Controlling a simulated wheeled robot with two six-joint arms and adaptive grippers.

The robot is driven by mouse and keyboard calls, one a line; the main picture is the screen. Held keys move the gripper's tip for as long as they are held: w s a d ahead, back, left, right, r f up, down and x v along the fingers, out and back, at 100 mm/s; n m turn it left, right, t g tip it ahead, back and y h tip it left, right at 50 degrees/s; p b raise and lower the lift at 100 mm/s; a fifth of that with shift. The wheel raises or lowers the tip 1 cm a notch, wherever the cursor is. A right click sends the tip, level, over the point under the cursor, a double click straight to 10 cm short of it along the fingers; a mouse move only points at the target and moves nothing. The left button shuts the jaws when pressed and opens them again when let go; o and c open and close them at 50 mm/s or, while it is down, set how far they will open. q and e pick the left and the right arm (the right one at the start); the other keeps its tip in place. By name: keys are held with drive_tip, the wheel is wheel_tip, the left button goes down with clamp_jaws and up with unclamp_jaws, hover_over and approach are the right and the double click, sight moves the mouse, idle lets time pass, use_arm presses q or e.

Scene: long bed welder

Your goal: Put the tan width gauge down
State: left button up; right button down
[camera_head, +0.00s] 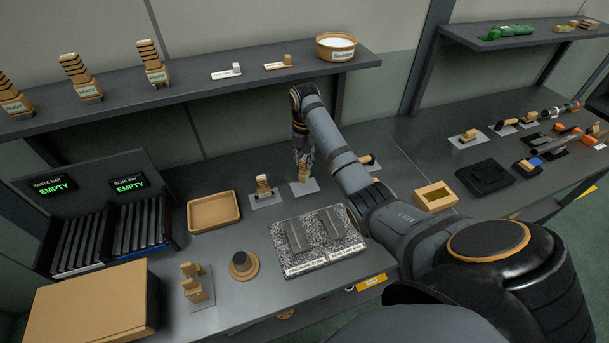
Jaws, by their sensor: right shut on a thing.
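My right gripper (303,158) points down at the back middle of the bench in the head view. It is shut on a small tan piece, the tan width gauge (303,174). The gauge is at or just above a pale grey pad (302,188); I cannot tell whether it bears on the pad. The fingers hide its upper part. My left gripper is not in view.
A tan tray (213,211) lies farther left. A speckled stone plate (315,242) with two grey bars is in front. The shelf (215,80) runs above. My right arm covers the bench right of the gripper.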

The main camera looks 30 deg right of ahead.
drive_tip(key=shift+w+d+f, duration=0.45)
drive_tip(key=shift+w+f, duration=0.15)
drive_tip(key=shift+f, duration=0.15)
drive_tip(key=shift+w+d+f, duration=0.25)
drive_tip(key=shift+w+f, duration=0.05)
drive_tip(key=shift+f, duration=0.25)
wheel_tip(320, 180, down, 2)
drive_tip(key=shift+f+p, duration=0.2)
drive_tip(key=shift+p, duration=0.5)
drive_tip(key=shift+f, duration=0.3)
drive_tip(key=c, duration=1.2)
unclamp_jaws()
drive_tip(key=shift+f, duration=0.1)
drive_tip(key=shift+o, duration=0.2)
